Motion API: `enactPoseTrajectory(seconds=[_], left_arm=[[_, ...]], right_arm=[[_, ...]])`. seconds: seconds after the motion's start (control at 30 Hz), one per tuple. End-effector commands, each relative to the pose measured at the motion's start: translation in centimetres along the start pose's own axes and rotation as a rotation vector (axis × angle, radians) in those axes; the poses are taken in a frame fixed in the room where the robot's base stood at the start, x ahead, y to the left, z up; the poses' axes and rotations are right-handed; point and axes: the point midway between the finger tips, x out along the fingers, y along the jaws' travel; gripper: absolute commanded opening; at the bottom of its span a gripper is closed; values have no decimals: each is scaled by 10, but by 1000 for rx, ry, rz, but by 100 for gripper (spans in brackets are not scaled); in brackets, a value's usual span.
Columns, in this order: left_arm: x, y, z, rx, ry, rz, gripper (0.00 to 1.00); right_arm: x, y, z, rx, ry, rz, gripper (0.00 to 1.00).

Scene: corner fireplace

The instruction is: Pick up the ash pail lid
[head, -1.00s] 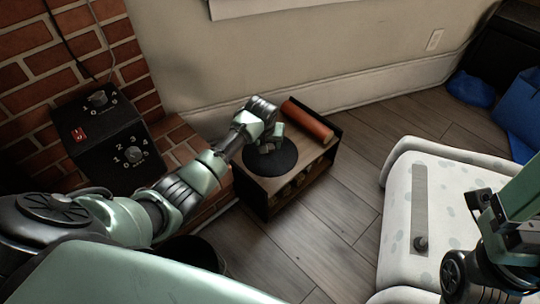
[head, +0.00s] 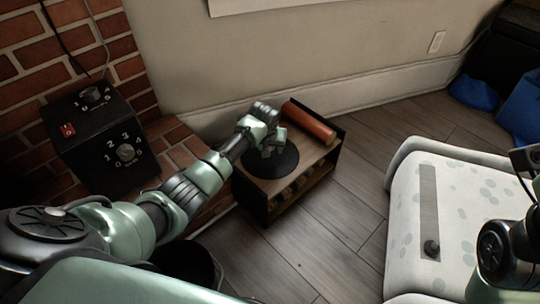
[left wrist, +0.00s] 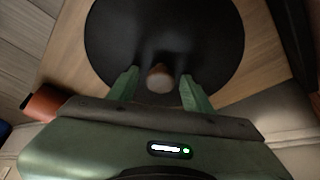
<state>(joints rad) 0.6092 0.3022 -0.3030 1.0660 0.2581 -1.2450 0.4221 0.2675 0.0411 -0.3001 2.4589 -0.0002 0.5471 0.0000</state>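The ash pail lid (head: 271,171) is a flat black disc lying on top of a low wooden rack with dark end panels. In the left wrist view the lid (left wrist: 105,40) has a small brown knob (left wrist: 160,79) in its middle. My left gripper (head: 270,151) is low over the lid in the head view. In the left wrist view its two green fingers (left wrist: 160,92) stand on either side of the knob, with gaps between them and it. The gripper is open. My right arm shows only at the right edge, and its fingers are not visible.
A red-brown cylinder (head: 309,122) lies at the back of the rack (head: 303,165), close to the lid. A dark pail (head: 190,262) stands on the floor below my left arm. A black control box (head: 100,140) sits by the brick fireplace. A pale spotted cushioned seat (head: 455,205) is at the right.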

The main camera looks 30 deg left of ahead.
Motion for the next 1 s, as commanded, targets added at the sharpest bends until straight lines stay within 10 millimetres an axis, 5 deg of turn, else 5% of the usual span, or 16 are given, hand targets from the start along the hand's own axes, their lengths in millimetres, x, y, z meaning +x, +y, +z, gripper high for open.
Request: enactPoseTrajectory(seconds=[0.03, 0.17, 0.67, 1.0], left_arm=[[0, 0, 0, 0, 0, 0, 33], [0, 0, 0, 0, 0, 0, 0], [-12, 0, -5, 0, 1, 0, 0], [-82, 0, -35, 0, 4, 1, 0]], right_arm=[[0, 0, 0, 0, 0, 0, 99], [0, 0, 0, 0, 0, 0, 99], [6, 1, 1, 1, -1, 3, 99], [-18, 8, 16, 20, -151, 57, 99]])
